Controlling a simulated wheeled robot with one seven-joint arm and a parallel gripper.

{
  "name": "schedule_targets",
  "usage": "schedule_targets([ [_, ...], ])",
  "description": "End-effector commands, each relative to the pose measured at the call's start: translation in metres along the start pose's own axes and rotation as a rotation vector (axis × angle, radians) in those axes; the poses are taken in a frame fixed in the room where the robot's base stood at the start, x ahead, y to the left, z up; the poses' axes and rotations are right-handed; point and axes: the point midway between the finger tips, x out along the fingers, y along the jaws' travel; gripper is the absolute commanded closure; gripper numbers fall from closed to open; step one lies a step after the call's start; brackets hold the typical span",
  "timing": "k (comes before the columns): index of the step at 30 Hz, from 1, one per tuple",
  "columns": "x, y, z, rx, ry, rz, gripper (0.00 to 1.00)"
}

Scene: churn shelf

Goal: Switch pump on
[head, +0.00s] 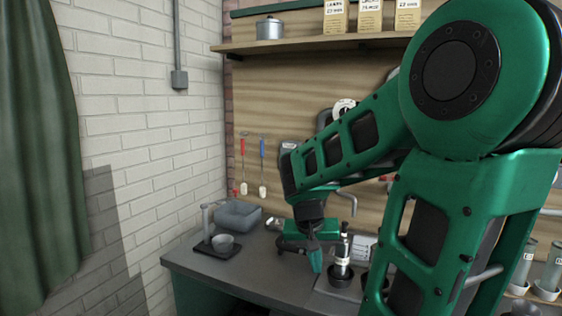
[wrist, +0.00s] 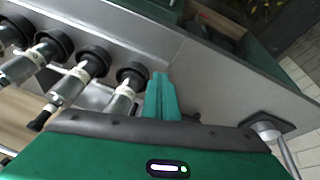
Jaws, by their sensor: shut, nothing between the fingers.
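My gripper (head: 316,264) is low over the grey worktop, with its teal fingers pointing down. In the wrist view its fingers (wrist: 161,95) are pressed together with nothing between them. A light cylinder with a black foot (head: 342,258) stands just right of my gripper. In the wrist view the nearest black-footed cylinder (wrist: 124,92) is beside the fingers; I cannot tell whether they touch. A small stand with an upright post and a dark base (head: 210,236) is at the left of the worktop. No part is clearly recognisable as the pump or its switch.
A grey basin (head: 238,214) sits at the back left of the worktop (head: 262,272). Red and blue-handled utensils (head: 262,166) hang on the wooden back panel. My arm hides much of the right side.

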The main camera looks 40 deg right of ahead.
Motion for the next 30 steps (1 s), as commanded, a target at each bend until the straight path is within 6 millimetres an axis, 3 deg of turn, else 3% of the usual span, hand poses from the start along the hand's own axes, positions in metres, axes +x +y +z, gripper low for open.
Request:
schedule_targets([
  [3,0.012,-0.009,-0.069,0.114,0.168,0.082,1.00],
  [8,0.012,-0.023,-0.157,0.237,0.432,0.166,1.00],
  [15,-0.020,-0.070,-0.265,0.310,0.875,0.213,1.00],
  [21,-0.058,-0.126,-0.312,0.284,1.187,0.179,1.00],
  [25,-0.075,-0.154,-0.323,0.257,1.305,0.150,1.00],
  [30,-0.085,-0.168,-0.327,0.241,1.364,0.132,1.00],
])
